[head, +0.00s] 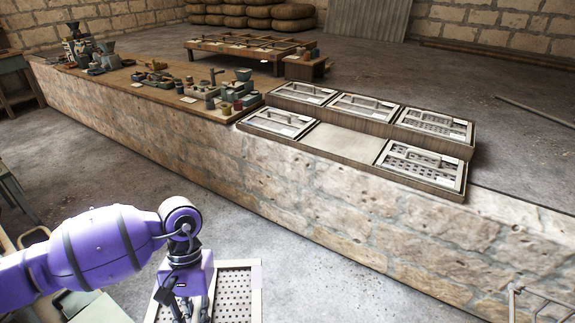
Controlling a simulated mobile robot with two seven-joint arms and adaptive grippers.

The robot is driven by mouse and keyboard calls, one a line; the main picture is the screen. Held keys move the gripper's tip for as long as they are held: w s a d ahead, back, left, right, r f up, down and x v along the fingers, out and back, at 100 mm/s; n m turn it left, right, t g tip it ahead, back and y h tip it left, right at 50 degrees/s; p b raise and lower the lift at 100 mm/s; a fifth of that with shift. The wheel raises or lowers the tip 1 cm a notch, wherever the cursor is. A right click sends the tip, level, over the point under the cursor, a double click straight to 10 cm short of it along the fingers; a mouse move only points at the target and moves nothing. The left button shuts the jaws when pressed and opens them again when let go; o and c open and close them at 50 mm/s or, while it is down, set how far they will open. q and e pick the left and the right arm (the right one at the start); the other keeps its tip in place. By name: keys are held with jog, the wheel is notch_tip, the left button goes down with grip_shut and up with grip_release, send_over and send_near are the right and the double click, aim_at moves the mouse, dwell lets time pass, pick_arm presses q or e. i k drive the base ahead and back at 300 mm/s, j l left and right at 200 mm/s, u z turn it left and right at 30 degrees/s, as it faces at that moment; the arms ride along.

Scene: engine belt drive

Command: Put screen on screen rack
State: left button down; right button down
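A framed perforated screen (236,291) shows at the bottom of the head view, in front of the stone counter. My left gripper (190,310) is directly over its left-middle part, pointing down. The fingertips are at the picture's lower edge, so their grip on the screen cannot be made out. What supports the screen is not visible. The screen rack (337,160) sits on the counter's right part, in two rows. Several screens with bar handles lie in it. The front row's middle compartment (343,143) is bare, between a left screen (278,122) and a right screen (422,165). My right gripper is not in view.
The stone counter (330,215) runs diagonally across the view. Small machines and jars (215,90) crowd its left part. A low wooden rack (245,46) stands behind. A metal frame (540,300) shows at bottom right. Open floor lies between the screen and counter.

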aim_at(343, 141)
jog(key=i+z, duration=0.15)
jog(key=i, duration=0.45)
jog(key=i+j+z, duration=0.1)
jog(key=i, duration=0.45)
jog(key=i+j+z, duration=0.2)
jog(key=i+z, duration=0.25)
jog(key=i+j+z, duration=1.05)
jog(key=i+j, duration=0.35)
jog(key=i, duration=0.2)
